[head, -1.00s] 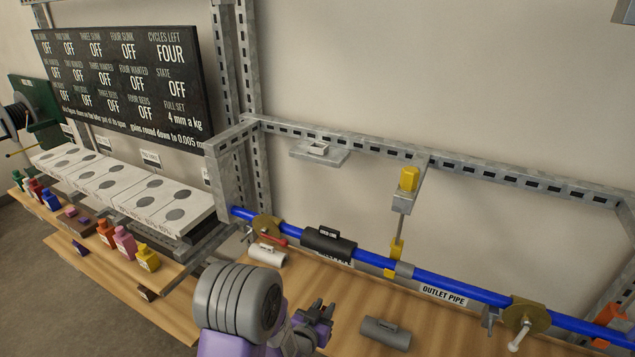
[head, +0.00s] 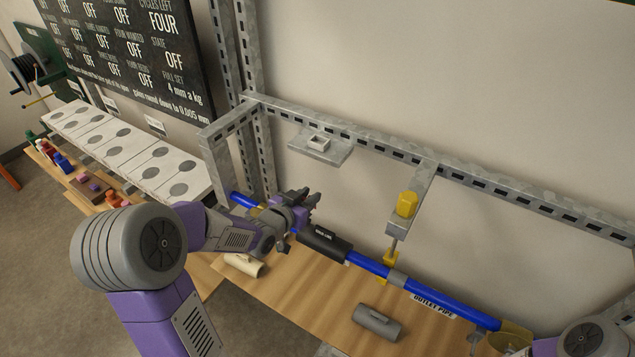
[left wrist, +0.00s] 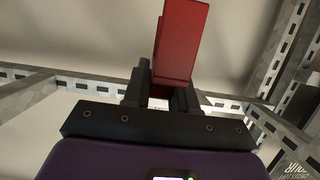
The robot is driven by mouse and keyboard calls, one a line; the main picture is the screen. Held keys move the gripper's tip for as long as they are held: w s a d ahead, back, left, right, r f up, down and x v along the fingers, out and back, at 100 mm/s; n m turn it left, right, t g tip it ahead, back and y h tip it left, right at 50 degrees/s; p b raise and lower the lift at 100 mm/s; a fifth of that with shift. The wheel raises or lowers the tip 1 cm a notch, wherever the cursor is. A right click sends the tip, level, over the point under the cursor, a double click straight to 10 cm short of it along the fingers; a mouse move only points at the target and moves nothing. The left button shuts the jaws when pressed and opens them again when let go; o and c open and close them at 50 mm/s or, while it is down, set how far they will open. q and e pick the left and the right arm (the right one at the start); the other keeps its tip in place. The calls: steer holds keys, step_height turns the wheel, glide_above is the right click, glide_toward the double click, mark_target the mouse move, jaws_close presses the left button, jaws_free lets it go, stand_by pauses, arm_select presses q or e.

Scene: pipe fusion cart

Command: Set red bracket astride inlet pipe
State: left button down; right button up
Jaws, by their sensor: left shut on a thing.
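My left gripper (head: 302,197) reaches in from the left over the blue pipe, near the left upright of the frame. In the left wrist view it is shut on the red bracket (left wrist: 181,42), which stands up between the fingers. I cannot make out the bracket in the head view. The blue inlet pipe (head: 242,200) shows left of my gripper; the stretch behind my wrist is hidden. I cannot tell whether the bracket touches the pipe. A grey and purple link of my right arm shows at the lower right, but its gripper is not in view.
A black sleeve (head: 323,243) sits on the pipe right of my gripper. The labelled outlet pipe (head: 455,307) runs right. A yellow-handled clamp (head: 406,205) hangs above it. A grey cylinder (head: 376,322) and a cream one (head: 244,265) lie on the wooden top (head: 310,290).

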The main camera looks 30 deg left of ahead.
arm_select(q)
steer(key=shift+s+f+b, duration=0.3)
steer(key=shift+s+f, duration=0.05)
steer(key=shift+f, duration=0.15)
steer(key=shift+f+b, duration=0.8)
steer(key=shift+f, duration=0.7)
steer(key=shift+w+f+b, duration=0.1)
steer(key=shift+f+b, duration=1.4)
steer(key=shift+b, duration=0.4)
steer(key=shift+f+b, duration=0.35)
steer(key=shift+b, duration=0.2)
steer(key=c, duration=0.8)
jaws_free()
steer(key=v, duration=0.7)
steer(key=shift+s+r, duration=0.15)
steer(key=shift+s, duration=0.15)
